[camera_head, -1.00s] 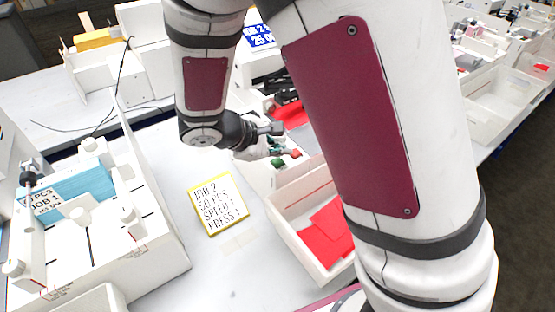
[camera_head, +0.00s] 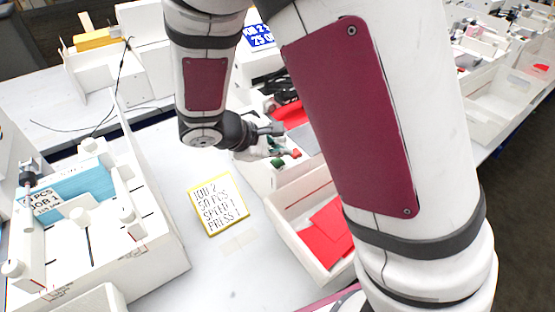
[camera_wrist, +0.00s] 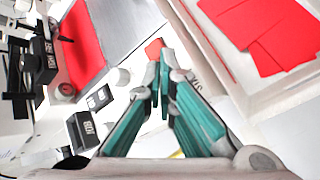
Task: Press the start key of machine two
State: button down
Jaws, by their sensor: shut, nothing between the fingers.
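The machine with red cards, in the middle of the head view, has a green key (camera_head: 278,163) and a red key (camera_head: 296,153) on its near panel (camera_head: 258,176). My gripper (camera_head: 277,148) is over this panel, close to the keys. In the wrist view my teal fingers (camera_wrist: 163,72) are together with nothing between them. The red key (camera_wrist: 154,47) shows just beyond their tips. The green key is not visible in the wrist view. I cannot tell whether the fingertips touch a key. A yellow-edged card (camera_head: 218,205) reads "JOB 2, 50 PCS, SPEED 1, PRESS 1".
A white tray (camera_head: 283,205) with red cards stands right of the card. Another machine (camera_head: 150,250) with blue sheets and a "JOB 1" label is at left. In the wrist view, dark blocks (camera_wrist: 83,131) sit left of my fingers. Bare table lies around the card.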

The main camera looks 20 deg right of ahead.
aim_at(279, 163)
jog(key=shift+f, duration=0.35)
jog(key=shift+f+b, duration=0.4)
dwell(0.7)
jog(key=shift+r, duration=0.1)
jog(key=shift+r+p, duration=0.55)
jog(key=shift+r, duration=0.2)
jog(key=shift+r+p, duration=1.5)
jog(key=shift+r, duration=1)
